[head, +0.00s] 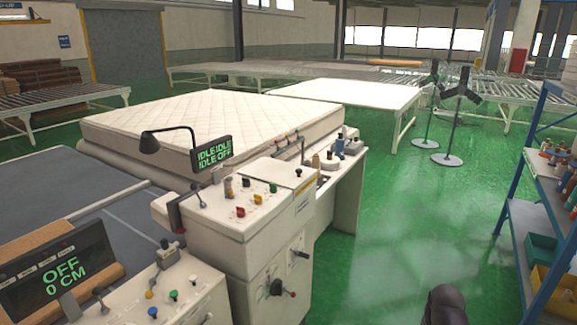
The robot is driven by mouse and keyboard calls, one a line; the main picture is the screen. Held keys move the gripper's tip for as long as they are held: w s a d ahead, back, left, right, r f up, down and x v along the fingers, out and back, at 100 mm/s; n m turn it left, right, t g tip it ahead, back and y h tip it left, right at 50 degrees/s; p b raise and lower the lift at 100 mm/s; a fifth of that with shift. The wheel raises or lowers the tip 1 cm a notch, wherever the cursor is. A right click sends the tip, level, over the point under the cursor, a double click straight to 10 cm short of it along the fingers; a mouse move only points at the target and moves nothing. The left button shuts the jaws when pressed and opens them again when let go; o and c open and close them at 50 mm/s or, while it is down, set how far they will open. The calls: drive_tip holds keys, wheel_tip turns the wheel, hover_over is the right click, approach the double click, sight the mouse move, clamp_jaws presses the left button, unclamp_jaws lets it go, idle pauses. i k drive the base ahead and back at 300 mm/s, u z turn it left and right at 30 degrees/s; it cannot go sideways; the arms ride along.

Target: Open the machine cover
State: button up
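A white machine (268,240) stands in the middle of the head view. Its top panel carries several coloured knobs and switches, and its front has dark handles. A raised box section with a pale flat top (282,172) sits behind the panel; this may be the cover, and it looks closed, but I cannot tell for sure. My gripper is not in view. A dark rounded shape at the bottom edge looks like part of my arm.
A second display (58,278) at lower left reads OFF, 0 CM. A quilted mattress (215,118) lies behind the machine. Two fans (462,95) on stands and a blue shelf (530,215) with bins are at right. The green floor (400,230) between machine and shelf is clear.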

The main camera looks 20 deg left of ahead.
sight(290, 176)
drive_tip(key=u, duration=0.75)
drive_tip(key=i, duration=0.85)
drive_tip(key=u, duration=0.5)
